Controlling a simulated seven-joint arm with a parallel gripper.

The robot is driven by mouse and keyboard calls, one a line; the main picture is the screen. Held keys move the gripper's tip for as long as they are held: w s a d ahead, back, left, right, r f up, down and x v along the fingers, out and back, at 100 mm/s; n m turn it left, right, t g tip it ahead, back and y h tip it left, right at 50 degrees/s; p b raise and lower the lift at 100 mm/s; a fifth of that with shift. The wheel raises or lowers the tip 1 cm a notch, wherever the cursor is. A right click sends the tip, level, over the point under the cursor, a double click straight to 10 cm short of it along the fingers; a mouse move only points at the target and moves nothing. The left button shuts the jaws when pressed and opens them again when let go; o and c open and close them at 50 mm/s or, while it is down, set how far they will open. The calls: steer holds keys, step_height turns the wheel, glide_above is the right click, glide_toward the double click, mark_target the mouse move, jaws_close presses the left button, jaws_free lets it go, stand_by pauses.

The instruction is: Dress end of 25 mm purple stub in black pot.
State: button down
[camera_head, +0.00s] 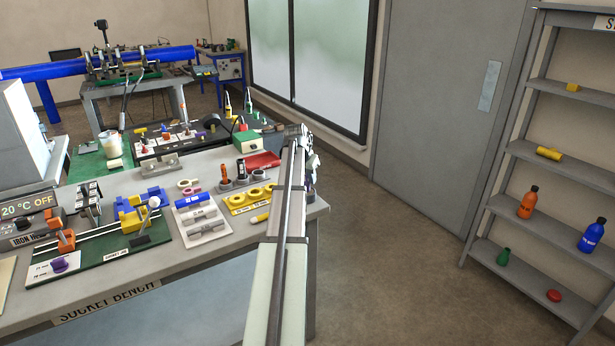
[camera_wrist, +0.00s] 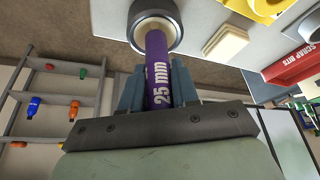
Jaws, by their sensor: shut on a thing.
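The purple stub (camera_wrist: 158,72), marked 25 mm, is between the fingers of my gripper (camera_wrist: 157,88) in the wrist view, and the gripper is shut on it. That end overlaps the round opening of a dark grey-black pot (camera_wrist: 177,30) at the top of the wrist view. I cannot tell how deep it sits or whether it touches the pot wall. In the head view my arm reaches over the bench's right end and the held stub cannot be made out.
A red scrap tray (camera_wrist: 297,66) and a yellow holder (camera_head: 240,206) are near. The bench (camera_head: 160,172) carries a green-based fixture (camera_head: 110,246) and several tools at left. A shelf rack (camera_head: 540,160) with bottles stands at right. Open floor (camera_head: 400,240) lies between.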

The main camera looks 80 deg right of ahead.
steer(key=shift+f, duration=0.75)
stand_by(0.6)
